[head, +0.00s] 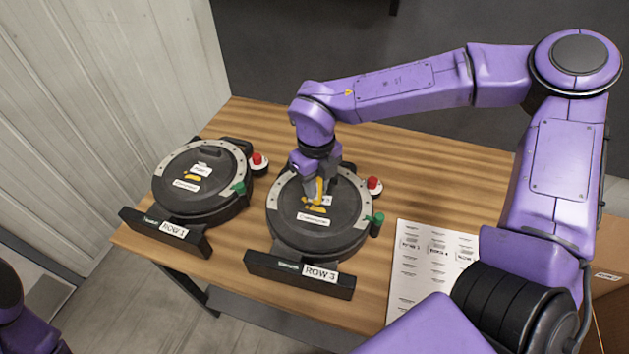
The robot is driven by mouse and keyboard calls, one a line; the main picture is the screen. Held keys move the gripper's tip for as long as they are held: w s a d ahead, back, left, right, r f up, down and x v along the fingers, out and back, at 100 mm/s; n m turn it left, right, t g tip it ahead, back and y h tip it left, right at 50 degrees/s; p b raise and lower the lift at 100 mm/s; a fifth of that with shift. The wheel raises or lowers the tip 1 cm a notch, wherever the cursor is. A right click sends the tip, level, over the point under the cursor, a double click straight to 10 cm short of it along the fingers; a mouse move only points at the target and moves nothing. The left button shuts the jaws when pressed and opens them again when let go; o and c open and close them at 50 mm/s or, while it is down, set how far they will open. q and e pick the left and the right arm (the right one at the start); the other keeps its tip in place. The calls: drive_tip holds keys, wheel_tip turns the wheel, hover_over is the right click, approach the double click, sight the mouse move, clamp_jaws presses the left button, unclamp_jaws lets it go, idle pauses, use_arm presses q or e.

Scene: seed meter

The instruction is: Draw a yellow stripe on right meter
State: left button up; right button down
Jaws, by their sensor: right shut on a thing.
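The right meter (295,233) is a round black disc unit with a grey rim, on the table behind a plate reading ROW 3 (320,273). My right gripper (318,192) points down over it, shut on a slim yellow marker (320,188). The marker's tip is close to the disc's face; I cannot tell whether it touches. A yellow patch (314,209) shows just below the tip, above a white label (313,219). The gripper hides part of the disc's upper middle. My left gripper is out of view.
A similar left meter (168,197) with a yellow patch stands behind a ROW 1 plate (173,230). Red buttons (374,184) and green knobs (376,220) sit beside the meters. A printed sheet (408,280) lies on the wooden table (420,165) at right. A pale wall stands at left.

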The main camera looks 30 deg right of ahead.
drive_tip(key=shift+s+d, duration=0.15)
drive_tip(key=shift+d, duration=0.05)
drive_tip(key=shift+s+d+p, duration=0.1)
drive_tip(key=shift+s+p, duration=0.05)
drive_tip(key=shift+p, duration=0.2)
drive_tip(key=shift+s+d, duration=0.1)
idle(0.3)
drive_tip(key=shift+s, duration=0.1)
drive_tip(key=shift+s+d+p, duration=0.15)
drive_tip(key=shift+d+p, duration=0.1)
drive_tip(key=shift+p, duration=0.15)
